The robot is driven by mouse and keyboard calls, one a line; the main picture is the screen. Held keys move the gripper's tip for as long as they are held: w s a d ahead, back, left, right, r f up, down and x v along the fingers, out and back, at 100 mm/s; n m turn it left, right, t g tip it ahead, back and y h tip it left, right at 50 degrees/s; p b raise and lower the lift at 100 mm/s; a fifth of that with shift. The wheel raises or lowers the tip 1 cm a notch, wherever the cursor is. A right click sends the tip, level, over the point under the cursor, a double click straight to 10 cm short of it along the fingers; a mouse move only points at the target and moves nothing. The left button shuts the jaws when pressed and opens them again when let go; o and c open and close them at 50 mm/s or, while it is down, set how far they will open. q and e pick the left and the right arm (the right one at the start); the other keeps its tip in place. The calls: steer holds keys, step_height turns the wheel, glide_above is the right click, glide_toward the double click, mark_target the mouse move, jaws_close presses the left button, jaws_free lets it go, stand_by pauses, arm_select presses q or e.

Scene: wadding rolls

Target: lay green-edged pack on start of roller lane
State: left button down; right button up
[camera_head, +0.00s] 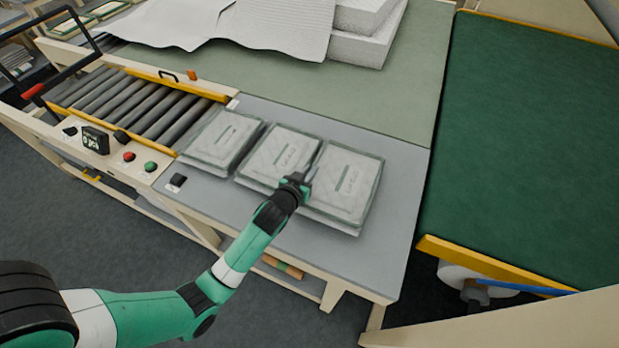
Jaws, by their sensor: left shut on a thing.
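Three flat, pale grey packs with greenish edges lie side by side on the grey table top: a left pack (224,139), a middle pack (279,155) and a right pack (346,186). My left gripper (303,180) is shut on a pack's edge where the middle and right packs meet. It looks to be on the right pack's left side, but its fingers partly hide the contact. The roller lane (140,103), with dark rollers and yellow side rails, is at the left; its near end adjoins the grey table. No pack lies on the rollers. My right gripper is not in view.
A control panel (110,146) with buttons runs along the lane's front. White wadding sheets (230,25) and thick blocks (365,35) lie behind. A green belt surface (520,150) with yellow rails stands at right. The grey table's front right (370,260) is clear.

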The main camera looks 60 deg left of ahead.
arm_select(q)
steer(key=shift+f, duration=1.45)
steer(key=shift+b, duration=0.3)
steer(key=shift+f, duration=0.2)
steer(key=c, duration=1.2)
jaws_free()
steer(key=shift+r, duration=0.1)
